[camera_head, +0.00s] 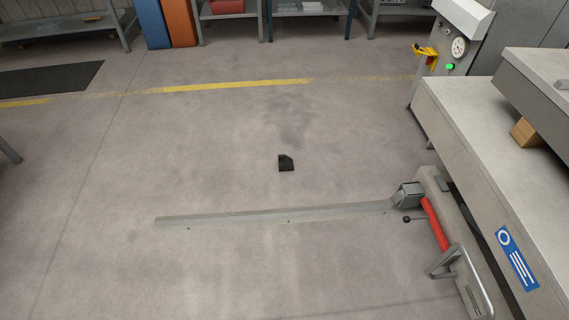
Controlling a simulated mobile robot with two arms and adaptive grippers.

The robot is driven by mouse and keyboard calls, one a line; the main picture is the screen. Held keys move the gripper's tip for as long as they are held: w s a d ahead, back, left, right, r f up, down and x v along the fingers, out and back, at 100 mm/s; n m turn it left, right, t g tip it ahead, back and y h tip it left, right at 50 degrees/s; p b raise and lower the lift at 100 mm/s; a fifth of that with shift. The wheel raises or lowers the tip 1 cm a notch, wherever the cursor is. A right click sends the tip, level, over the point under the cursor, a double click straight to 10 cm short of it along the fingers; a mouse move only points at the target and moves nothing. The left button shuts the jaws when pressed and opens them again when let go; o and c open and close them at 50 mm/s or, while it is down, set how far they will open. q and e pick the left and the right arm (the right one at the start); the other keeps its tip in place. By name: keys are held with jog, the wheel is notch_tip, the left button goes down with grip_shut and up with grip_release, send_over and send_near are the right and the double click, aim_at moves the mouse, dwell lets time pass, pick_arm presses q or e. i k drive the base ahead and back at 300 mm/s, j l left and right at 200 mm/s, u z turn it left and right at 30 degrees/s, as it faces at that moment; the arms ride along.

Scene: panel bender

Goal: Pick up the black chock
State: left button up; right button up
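The black chock (286,163) is a small dark block with a slanted top edge. It sits on the bare concrete floor near the middle of the head view, just beyond a flat metal strip. Nothing covers it or touches it. Neither of my grippers shows in the head view.
A metal floor strip (270,215) lies in front of the chock, leading to the panel bender (480,150) on the right, with a red lever (436,224) at its foot. Shelves (230,22) and cabinets (152,22) line the back. The floor around the chock is clear.

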aim_at(286, 162)
jog(key=i+l+u, duration=0.15)
jog(key=i+l, duration=0.9)
jog(key=i, duration=0.1)
